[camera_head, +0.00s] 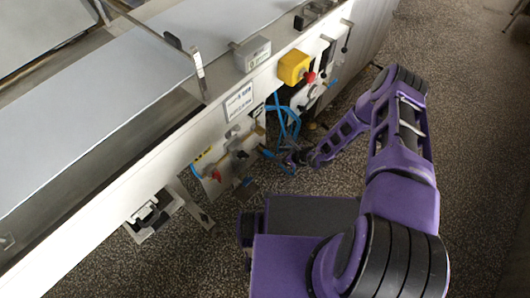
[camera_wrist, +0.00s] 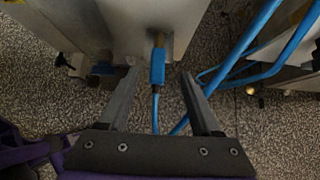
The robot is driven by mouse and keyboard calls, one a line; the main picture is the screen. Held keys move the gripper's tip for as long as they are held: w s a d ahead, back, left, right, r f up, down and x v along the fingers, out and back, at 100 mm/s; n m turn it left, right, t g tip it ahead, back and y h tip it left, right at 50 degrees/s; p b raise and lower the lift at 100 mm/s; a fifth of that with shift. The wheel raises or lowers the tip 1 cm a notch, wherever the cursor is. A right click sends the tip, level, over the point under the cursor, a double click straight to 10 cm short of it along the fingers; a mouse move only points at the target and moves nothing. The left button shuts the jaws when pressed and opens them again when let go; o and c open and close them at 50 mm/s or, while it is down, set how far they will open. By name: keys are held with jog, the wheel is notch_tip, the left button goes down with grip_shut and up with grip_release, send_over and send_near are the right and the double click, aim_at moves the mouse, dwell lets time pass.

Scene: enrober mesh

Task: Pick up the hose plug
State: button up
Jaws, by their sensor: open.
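The hose plug (camera_wrist: 157,70) is a blue piece in the middle of the wrist view. Its upper end meets a brass fitting (camera_wrist: 159,41) on the machine, and a thin blue hose (camera_wrist: 155,108) runs down from it. My gripper (camera_wrist: 158,76) is open, with one finger left and one finger right of the plug; I see gaps on both sides and no contact. In the head view my gripper (camera_head: 297,158) is small and dark beside the machine's side, and I cannot make out the plug clearly there.
The white machine (camera_head: 130,170) with its long belt (camera_head: 95,110) fills the left. A yellow box with a red button (camera_head: 294,67) sits on its side. The speckled floor (camera_head: 460,130) is clear at right.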

aim_at(270, 155)
jog(key=b+x, duration=0.1)
jog(key=x, duration=0.4)
jog(key=shift+s+f, duration=0.15)
jog(key=shift+f, duration=0.1)
grip_shut()
